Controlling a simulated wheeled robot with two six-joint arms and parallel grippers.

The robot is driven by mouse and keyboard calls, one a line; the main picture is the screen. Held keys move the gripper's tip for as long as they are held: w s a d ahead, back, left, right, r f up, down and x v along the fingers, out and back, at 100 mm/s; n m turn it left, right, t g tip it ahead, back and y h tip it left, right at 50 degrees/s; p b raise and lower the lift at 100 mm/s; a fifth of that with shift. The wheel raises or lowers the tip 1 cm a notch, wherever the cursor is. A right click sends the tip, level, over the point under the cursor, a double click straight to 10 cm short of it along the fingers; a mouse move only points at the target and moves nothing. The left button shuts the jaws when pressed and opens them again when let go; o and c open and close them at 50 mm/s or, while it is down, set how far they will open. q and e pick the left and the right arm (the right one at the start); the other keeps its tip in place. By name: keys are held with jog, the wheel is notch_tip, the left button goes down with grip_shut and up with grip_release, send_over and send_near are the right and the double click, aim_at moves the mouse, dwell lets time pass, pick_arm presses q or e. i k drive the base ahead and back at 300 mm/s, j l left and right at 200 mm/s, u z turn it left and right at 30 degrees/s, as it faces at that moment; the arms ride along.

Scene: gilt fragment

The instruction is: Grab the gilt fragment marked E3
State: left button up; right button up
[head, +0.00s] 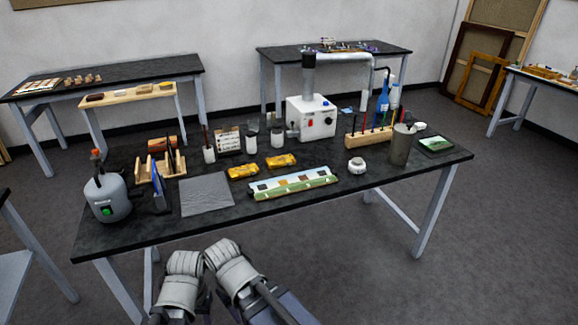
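Two gold-coloured fragments lie on the dark worktable: one gilt fragment (242,172) left of centre, and another gilt fragment (281,161) just to its right and slightly farther back. They lie apart from each other. Any marking such as E3 is too small to read on either. My two arms show at the bottom centre, side by side, short of the table's front edge. No gripper fingers are visible on them, and nothing of mine touches the fragments.
On the worktable (330,208), a long pale strip with coloured patches (292,185) lies in front of the fragments. A grey sheet (206,195) lies to the left. Jars (251,141) and a white machine (311,119) stand behind. A grey tank (107,198) stands at the left corner.

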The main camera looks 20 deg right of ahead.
aim_at(240, 172)
jog(key=i+j, duration=0.2)
jog(key=i, duration=0.15)
jog(key=i+j, duration=0.25)
jog(key=i+j+z, duration=0.35)
jog(key=l+z, duration=0.1)
jog(key=z, duration=1.2)
